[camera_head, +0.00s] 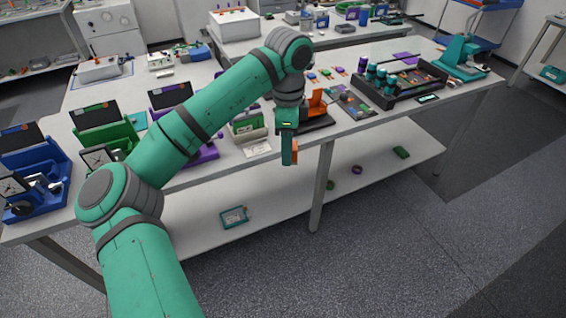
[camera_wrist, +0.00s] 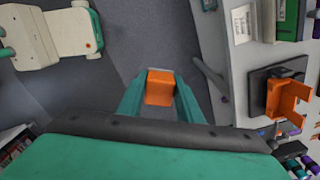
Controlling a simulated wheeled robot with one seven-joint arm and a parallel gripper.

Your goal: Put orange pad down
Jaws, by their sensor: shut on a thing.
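My gripper (camera_head: 289,158) hangs pointing down, just outside the front edge of the long table. It is shut on an orange pad (camera_wrist: 160,90), which sits between both fingers in the wrist view with grey floor behind it. In the head view only a strip of the orange pad (camera_head: 295,150) shows beside the green finger; the rest is hidden.
An orange bracket (camera_head: 316,103) on a black base stands on the table (camera_head: 330,145) close behind my gripper; the bracket also shows in the wrist view (camera_wrist: 288,98). Coloured cycler stations line the left; a black tray (camera_head: 405,95) holds bottles at right. The lower shelf (camera_head: 270,192) is mostly bare.

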